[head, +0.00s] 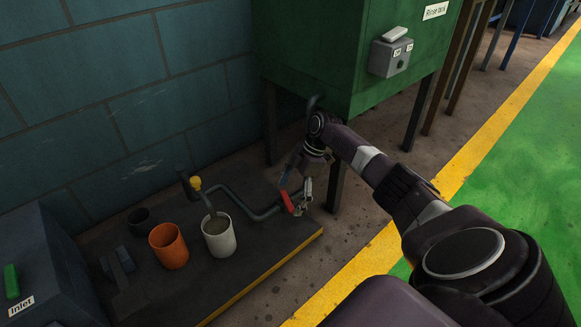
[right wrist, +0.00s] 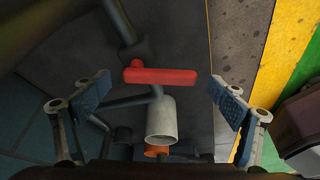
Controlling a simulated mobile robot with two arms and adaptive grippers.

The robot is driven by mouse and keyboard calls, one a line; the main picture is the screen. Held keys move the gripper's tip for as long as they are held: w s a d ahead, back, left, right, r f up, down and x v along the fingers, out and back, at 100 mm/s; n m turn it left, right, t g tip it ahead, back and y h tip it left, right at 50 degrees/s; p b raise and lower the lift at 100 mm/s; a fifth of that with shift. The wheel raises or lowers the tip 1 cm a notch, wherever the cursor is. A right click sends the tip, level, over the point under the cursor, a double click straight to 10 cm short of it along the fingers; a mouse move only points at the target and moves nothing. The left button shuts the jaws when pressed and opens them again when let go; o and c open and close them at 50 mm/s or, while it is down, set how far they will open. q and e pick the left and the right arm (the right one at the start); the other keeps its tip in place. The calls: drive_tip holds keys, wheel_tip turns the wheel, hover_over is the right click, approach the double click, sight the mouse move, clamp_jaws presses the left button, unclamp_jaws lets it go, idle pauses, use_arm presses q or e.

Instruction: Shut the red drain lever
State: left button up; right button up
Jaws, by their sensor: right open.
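The red drain lever (head: 287,201) sits on a dark pipe below the green tank, near the right end of the low dark platform. In the right wrist view the red lever (right wrist: 160,76) lies nearly level across the picture, ahead of and between my fingers. My right gripper (head: 298,190) is at the lever in the head view, partly overlapping it. In the right wrist view my right gripper (right wrist: 160,97) is open, with one blue-padded finger on each side and nothing held. Whether a finger touches the lever I cannot tell. My left gripper is not in view.
A white cup (head: 219,238) with grey contents stands under the pipe outlet, beside an orange cup (head: 169,247). A yellow valve knob (head: 195,184) is on the pipe. The green rinse tank (head: 335,50) and its legs stand close to my right arm.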

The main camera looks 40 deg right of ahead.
wheel_tip(320, 180, up, 10)
idle(0.5)
drive_tip(key=shift+c, duration=0.2)
